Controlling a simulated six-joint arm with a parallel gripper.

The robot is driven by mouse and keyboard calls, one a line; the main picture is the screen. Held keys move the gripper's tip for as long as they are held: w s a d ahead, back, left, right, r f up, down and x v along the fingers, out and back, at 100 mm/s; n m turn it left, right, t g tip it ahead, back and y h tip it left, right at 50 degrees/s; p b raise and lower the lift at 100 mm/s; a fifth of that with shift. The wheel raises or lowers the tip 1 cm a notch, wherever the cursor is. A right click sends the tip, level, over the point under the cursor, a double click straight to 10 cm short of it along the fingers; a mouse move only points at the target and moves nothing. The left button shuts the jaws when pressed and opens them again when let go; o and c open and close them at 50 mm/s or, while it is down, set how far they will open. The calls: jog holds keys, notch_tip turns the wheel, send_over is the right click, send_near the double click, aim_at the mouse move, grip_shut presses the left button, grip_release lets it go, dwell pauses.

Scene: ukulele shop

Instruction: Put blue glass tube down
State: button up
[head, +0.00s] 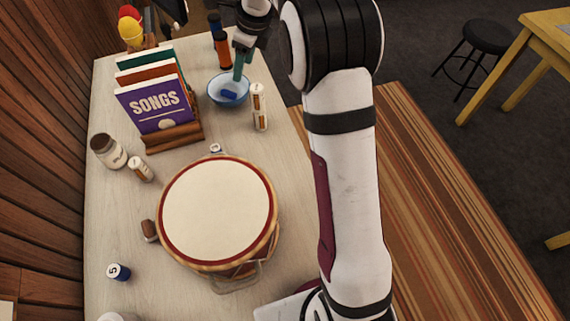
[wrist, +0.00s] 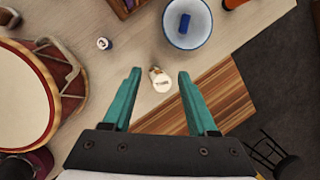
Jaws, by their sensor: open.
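A small blue tube (head: 229,96) lies inside a light-blue bowl (head: 213,98) at the back right of the table. The wrist view also shows the blue tube (wrist: 184,24) in the bowl (wrist: 205,38), beyond my fingertips. My gripper (head: 242,66) has teal fingers and appears above the bowl's back right side in the head view. In the wrist view my gripper (wrist: 157,74) is open, with nothing held between its fingers. The tube is apart from the fingers.
An orange-and-dark bottle (head: 222,50) stands behind the bowl. A songbook rack (head: 165,137) is left, a drum (head: 217,210) in front. Small blue-and-white cylinders (head: 118,272) lie about.

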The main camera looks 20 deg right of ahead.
jog(key=s+a+r+n+g, duration=0.1)
jog(key=s+r+n, duration=0.3)
jog(key=s, duration=0.5)
jog(key=s+a+r+n+g, duration=0.1)
jog(key=s+n, duration=0.4)
jog(key=s, duration=0.4)
jog(key=s+f+n, duration=0.2)
jog(key=s+n, duration=0.3)
jog(key=s, duration=0.6)
jog(key=s+a+f+n+g, duration=0.1)
jog(key=s+f+n, duration=0.1)
jog(key=s+n, duration=0.4)
jog(key=s, duration=0.5)
jog(key=shift+f, duration=0.3)
